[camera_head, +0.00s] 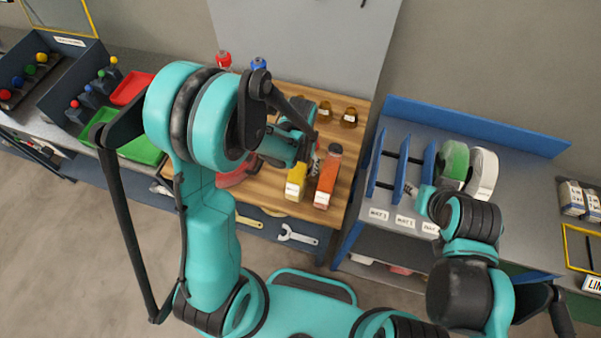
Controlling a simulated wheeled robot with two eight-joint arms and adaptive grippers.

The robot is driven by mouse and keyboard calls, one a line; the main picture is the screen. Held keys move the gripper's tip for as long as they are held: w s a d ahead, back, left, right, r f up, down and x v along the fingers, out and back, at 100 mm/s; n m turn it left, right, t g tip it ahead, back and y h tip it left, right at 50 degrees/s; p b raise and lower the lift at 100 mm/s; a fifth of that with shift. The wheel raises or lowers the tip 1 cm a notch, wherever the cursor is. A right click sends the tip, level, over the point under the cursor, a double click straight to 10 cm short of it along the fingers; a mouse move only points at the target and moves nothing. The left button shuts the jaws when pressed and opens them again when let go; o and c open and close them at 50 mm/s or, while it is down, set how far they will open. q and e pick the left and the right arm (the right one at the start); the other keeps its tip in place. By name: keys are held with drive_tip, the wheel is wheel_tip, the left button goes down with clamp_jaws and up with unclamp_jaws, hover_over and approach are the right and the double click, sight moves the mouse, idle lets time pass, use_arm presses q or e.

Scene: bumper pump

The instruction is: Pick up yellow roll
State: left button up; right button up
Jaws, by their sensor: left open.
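No yellow roll shows clearly in the head view. A green roll (454,160) and a white roll (483,172) stand on edge side by side at the rack on the right bench. My right arm covers part of the area in front of them. My left gripper (306,143) is open over the wooden table, well left of the rolls, and is mostly hidden by its own arm. A yellow bottle (296,183) and an orange bottle (327,180) stand just below it.
The blue rack (400,163) has upright dividers and labels on its front edge. The wooden table (351,146) holds small brown bottles (349,117). Red (131,88) and green trays lie on the left bench. White boxes (580,202) stand at far right.

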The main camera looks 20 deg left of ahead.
use_arm(q)
drive_tip(key=shift+f, duration=0.35)
clamp_jaws()
drive_tip(key=shift+r, duration=0.15)
